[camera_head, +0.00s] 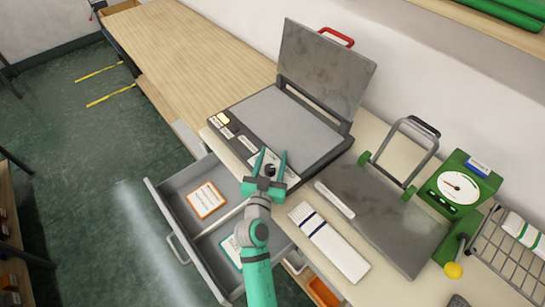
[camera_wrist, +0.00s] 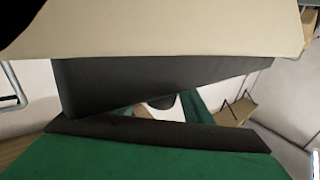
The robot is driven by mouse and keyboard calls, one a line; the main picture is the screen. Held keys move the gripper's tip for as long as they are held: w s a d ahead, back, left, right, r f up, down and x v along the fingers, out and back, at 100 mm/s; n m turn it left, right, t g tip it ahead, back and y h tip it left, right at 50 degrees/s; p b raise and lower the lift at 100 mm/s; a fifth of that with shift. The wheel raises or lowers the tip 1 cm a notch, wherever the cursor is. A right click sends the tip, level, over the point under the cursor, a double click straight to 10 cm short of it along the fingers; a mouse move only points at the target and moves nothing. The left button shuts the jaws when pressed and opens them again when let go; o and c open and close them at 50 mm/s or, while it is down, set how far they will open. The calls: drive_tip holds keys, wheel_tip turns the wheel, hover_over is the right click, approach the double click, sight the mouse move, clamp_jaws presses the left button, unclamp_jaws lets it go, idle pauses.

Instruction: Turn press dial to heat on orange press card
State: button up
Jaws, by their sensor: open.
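The press (camera_head: 283,122) stands on the bench with its grey lid (camera_head: 325,70) raised. Its front strip carries white labels and a lit yellowish patch (camera_head: 223,118). My teal gripper (camera_head: 270,160) is open over the right part of this strip, by a white label plate. A small dark round shape (camera_head: 270,170), probably the dial, shows between the fingers; I cannot tell whether they touch it. The orange-bordered card (camera_head: 206,200) lies in the open grey drawer below the bench. Its print is too small to read. The wrist view shows mostly close dark, beige and green surfaces.
The drawer (camera_head: 165,210) juts out from the bench and also holds a teal-bordered card (camera_head: 231,250), partly behind my arm. Right of the press are a folded white cloth (camera_head: 330,243), a grey plate with a handle, a green dial scale (camera_head: 460,187) and a wire basket.

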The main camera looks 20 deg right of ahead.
drive_tip(key=c, duration=1.1)
drive_tip(key=shift+o, duration=0.2)
drive_tip(key=shift+m+h, duration=0.3)
drive_tip(key=shift+h, duration=0.1)
drive_tip(key=m+g+h, duration=0.3)
drive_tip(key=g, duration=0.1)
drive_tip(key=shift+s+d+h, duration=0.3)
drive_tip(key=shift+s+d, duration=0.05)
drive_tip(key=m+g, duration=0.1)
drive_tip(key=m+g+h, duration=0.2)
drive_tip(key=shift+s+d+g, duration=0.25)
drive_tip(key=shift+s+g, duration=0.05)
drive_tip(key=shift+s, duration=0.1)
drive_tip(key=shift+s+d+m+g+h, duration=0.1)
drive_tip(key=shift+s+m+g+h, duration=0.25)
drive_tip(key=shift+m+g, duration=0.8)
drive_tip(key=shift+s+d+m+g+h, duration=0.1)
drive_tip(key=shift+s+m+g+h, duration=0.4)
drive_tip(key=shift+g, duration=1.15)
drive_tip(key=shift+s+d+m+g+h, duration=0.1)
drive_tip(key=shift+s+m+g, duration=0.05)
drive_tip(key=shift+m+g, duration=1.1)
drive_tip(key=o, duration=1.1)
drive_tip(key=shift+c, duration=0.2)
